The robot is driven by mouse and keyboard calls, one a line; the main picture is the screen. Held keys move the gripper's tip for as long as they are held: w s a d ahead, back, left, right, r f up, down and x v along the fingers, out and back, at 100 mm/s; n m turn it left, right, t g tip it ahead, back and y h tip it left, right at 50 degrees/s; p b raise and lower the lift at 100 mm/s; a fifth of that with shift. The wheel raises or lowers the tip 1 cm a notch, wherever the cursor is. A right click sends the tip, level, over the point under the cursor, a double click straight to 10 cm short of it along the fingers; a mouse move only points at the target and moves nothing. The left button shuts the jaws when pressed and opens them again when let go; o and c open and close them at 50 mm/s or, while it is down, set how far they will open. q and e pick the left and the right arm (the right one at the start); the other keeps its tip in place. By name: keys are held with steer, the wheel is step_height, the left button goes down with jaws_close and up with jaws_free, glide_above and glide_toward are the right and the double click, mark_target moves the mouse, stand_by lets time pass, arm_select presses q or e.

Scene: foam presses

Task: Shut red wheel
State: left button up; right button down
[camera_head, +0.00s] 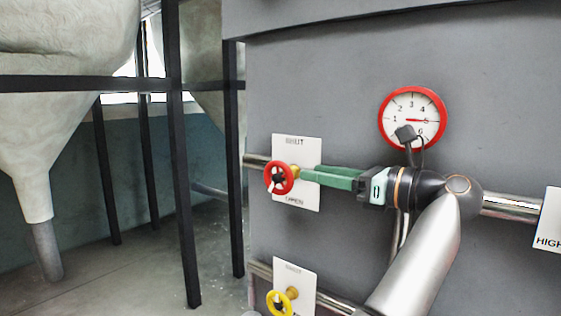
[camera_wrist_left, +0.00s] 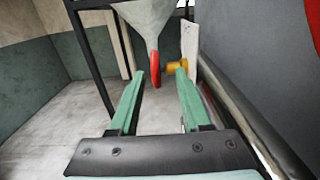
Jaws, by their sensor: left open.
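The red wheel (camera_head: 279,179) is a small handwheel with a dark hub on a brass stem. It stands out from a white plate (camera_head: 296,205) marked SHUT at the top and OPEN at the bottom. My left gripper (camera_head: 304,174) has green fingers and comes at the wheel from the right in the head view, its tips close to the stem. In the left wrist view the left gripper (camera_wrist_left: 157,75) is open. The red wheel (camera_wrist_left: 155,68) shows edge-on just beyond and between the tips, with the brass stem (camera_wrist_left: 176,67) behind the right tip. I cannot tell whether they touch. My right gripper is out of view.
A yellow wheel (camera_head: 279,303) with its own plate sits below. A red-rimmed gauge (camera_head: 412,118) is on the grey wall above my arm. A metal pipe (camera_head: 510,207) runs along the wall. Black posts (camera_head: 185,200) and a pale hopper (camera_head: 60,120) stand left, with open floor between.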

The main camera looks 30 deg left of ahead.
mark_target(266, 166)
arm_select(q)
steer(key=a, duration=0.1)
steer(key=s+a, duration=0.1)
steer(key=shift+a+r, duration=0.35)
steer(key=a, duration=0.3)
steer(key=a+p, duration=0.1)
steer(key=a, duration=0.2)
steer(key=w+a+p, duration=0.1)
steer(key=a, duration=0.1)
steer(key=shift+a, duration=0.85)
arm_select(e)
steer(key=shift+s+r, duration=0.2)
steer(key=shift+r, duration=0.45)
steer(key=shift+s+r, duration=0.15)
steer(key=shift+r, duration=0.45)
arm_select(q)
jaws_close()
